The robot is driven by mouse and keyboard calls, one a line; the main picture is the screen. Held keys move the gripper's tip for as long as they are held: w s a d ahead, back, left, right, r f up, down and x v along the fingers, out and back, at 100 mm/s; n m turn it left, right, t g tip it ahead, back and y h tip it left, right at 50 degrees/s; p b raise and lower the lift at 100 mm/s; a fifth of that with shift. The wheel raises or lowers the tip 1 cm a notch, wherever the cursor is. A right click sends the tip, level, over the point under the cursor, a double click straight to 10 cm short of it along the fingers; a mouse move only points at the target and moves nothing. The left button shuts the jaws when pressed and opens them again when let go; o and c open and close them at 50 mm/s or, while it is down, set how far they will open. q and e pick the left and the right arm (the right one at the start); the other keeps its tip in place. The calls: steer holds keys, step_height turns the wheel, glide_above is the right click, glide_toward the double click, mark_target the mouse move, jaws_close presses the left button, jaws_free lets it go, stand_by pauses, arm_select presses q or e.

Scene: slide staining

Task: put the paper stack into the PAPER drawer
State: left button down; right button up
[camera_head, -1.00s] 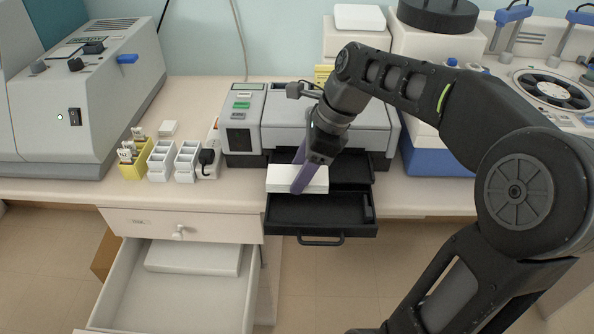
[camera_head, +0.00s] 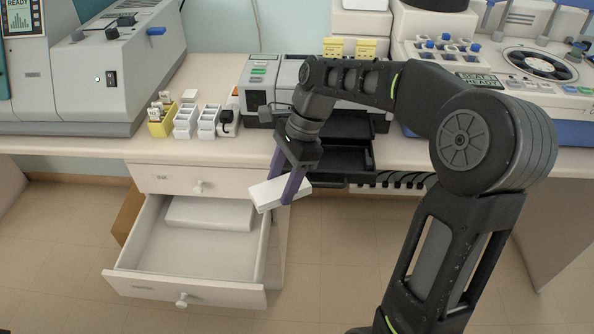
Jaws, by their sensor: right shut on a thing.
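The white paper stack (camera_head: 264,195) is held between the purple fingers of my right gripper (camera_head: 284,190). It is tilted and in the air, just beyond the right side of an open white drawer (camera_head: 140,262). The drawer is pulled out under the bench. Its front label is too small to read. A white block or stack (camera_head: 210,213) lies inside it at the back, and its front part is bare. My left gripper is not in view.
Above the open drawer is a shut drawer (camera_head: 165,178). A printer-like machine (camera_head: 256,80) with black trays (camera_head: 340,160) stands behind my right arm, partly hidden by it. Small white racks (camera_head: 186,120) and a yellow rack (camera_head: 160,122) stand on the bench to the left.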

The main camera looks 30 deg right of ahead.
steer(key=w+a+f+n+g, duration=0.2)
steer(key=a+f+n+g, duration=0.1)
steer(key=a+f+n, duration=0.5)
steer(key=shift+w+a+f+n+h, duration=0.3)
steer(key=shift+w+a+f+n, duration=0.1)
steer(key=shift+f+n, duration=0.35)
steer(key=shift+a, duration=0.1)
